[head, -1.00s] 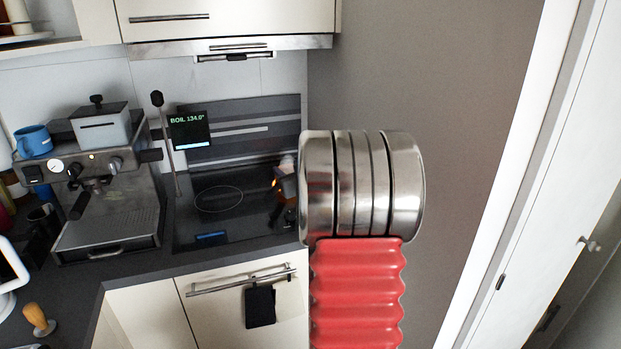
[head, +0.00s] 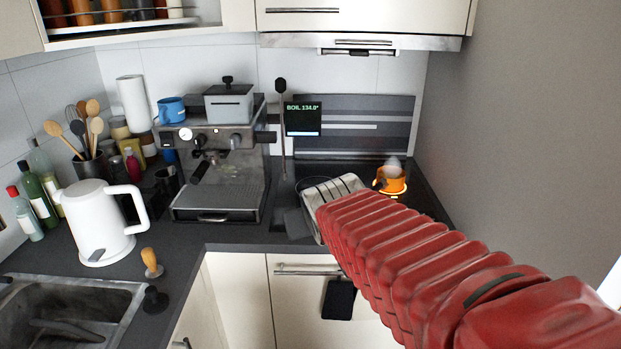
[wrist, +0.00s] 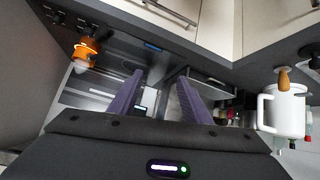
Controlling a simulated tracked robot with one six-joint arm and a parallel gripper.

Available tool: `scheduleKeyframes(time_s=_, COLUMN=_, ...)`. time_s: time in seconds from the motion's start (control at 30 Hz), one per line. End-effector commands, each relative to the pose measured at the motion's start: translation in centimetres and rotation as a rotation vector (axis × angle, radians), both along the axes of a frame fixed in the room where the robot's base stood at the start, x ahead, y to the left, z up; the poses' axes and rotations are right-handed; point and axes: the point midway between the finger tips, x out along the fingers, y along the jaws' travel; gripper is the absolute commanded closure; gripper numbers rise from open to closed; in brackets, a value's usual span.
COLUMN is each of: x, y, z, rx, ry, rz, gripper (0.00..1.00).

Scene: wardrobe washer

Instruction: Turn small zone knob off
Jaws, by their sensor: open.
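The black cooktop (head: 350,172) lies in the back right corner. An orange pot (head: 392,180), steaming, stands on a glowing ring at its right side; the pot also shows in the wrist view (wrist: 83,50). Small dark knobs (wrist: 58,18) show near the pot at the upper left of the wrist view; I cannot tell which is the small zone knob. In the head view my red arm hides the front right of the cooktop. My gripper (wrist: 160,76) is open and empty, its two purple fingers apart, over the cooktop and left of the pot in the head view.
An espresso machine (head: 215,165) stands left of the cooktop, with a dark display (head: 303,118) on a stalk between. A white kettle (head: 97,220), a wooden-handled tool (head: 151,262) and a sink (head: 70,315) are further left. A grey wall (head: 520,130) bounds the right.

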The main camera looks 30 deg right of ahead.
Motion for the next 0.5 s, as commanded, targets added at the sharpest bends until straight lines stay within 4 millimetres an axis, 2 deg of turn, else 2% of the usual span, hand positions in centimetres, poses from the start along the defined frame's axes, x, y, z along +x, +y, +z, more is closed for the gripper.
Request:
scheduleKeyframes(time_s=0.03, x=-1.3, y=1.9, z=-0.1, rx=0.015, ry=0.022, rz=0.024, gripper=0.56)
scheduleKeyframes(time_s=0.1, x=-3.3, y=4.2, z=-0.8, rx=0.04, ry=0.067, rz=0.055, gripper=0.56)
scheduleKeyframes(time_s=0.3, x=-9.5, y=10.3, z=-2.8, rx=0.11, ry=0.195, rz=0.161, gripper=0.56)
scheduleKeyframes(time_s=0.4, x=-12.3, y=12.6, z=-3.8, rx=0.139, ry=0.251, rz=0.213, gripper=0.56)
scheduleKeyframes(time_s=0.5, x=-14.2, y=14.0, z=-4.4, rx=0.158, ry=0.291, rz=0.249, gripper=0.56)
